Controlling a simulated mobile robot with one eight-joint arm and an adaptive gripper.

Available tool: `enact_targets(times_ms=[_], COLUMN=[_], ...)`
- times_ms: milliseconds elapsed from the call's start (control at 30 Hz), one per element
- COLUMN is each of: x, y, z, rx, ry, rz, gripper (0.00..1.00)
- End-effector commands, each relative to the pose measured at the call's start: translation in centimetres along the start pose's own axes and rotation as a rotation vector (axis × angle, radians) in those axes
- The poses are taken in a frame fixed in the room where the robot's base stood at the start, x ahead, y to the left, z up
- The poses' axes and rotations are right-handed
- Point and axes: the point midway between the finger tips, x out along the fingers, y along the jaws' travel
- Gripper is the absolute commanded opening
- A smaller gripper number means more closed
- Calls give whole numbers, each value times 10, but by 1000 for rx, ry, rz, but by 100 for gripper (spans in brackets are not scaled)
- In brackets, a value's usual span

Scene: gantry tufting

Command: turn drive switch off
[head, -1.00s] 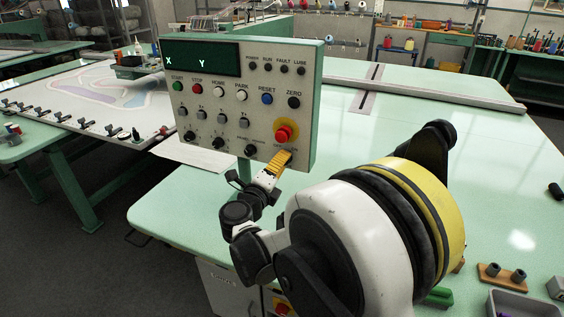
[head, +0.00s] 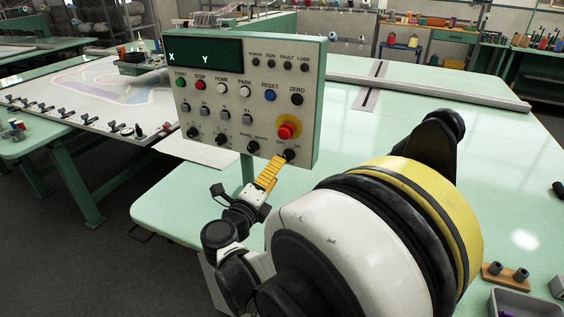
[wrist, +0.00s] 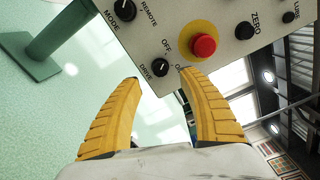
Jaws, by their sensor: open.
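The drive switch (wrist: 159,67) is a small round black knob marked DRIVE, with OFF and ON lettering, on the lower edge of the control panel (head: 245,100). It also shows in the head view (head: 289,155), just below the emergency stop. I cannot tell which way its pointer faces. My gripper (wrist: 161,77) is open, with its two yellow ribbed fingers on either side of the knob in the wrist view. In the head view my gripper (head: 276,161) is just below and left of the knob; contact cannot be made out.
A red emergency stop (head: 288,128) on a yellow ring sits right above the switch. A black mode knob (head: 253,147) is to its left. The panel stands on a green post (head: 248,172) above a pale green table (head: 400,120).

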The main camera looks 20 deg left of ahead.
Motion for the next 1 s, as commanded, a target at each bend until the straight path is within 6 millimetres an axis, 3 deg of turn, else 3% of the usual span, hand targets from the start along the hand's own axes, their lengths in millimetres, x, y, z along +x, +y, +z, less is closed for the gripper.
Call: enact_targets(times_ms=[100, 300, 800, 900, 967, 1000], x=[-24, -45, -48, -41, -31, -23], y=[0, 0, -1, -15, -37, -57], z=[1, 0, 0, 0, 2, 3], rx=[0, 0, -1, -17, -46, -78], ry=[-3, 0, 0, -20, -53, -87], rz=[1, 0, -1, -17, -42, -66], gripper=[49, 49, 49, 49, 49, 49])
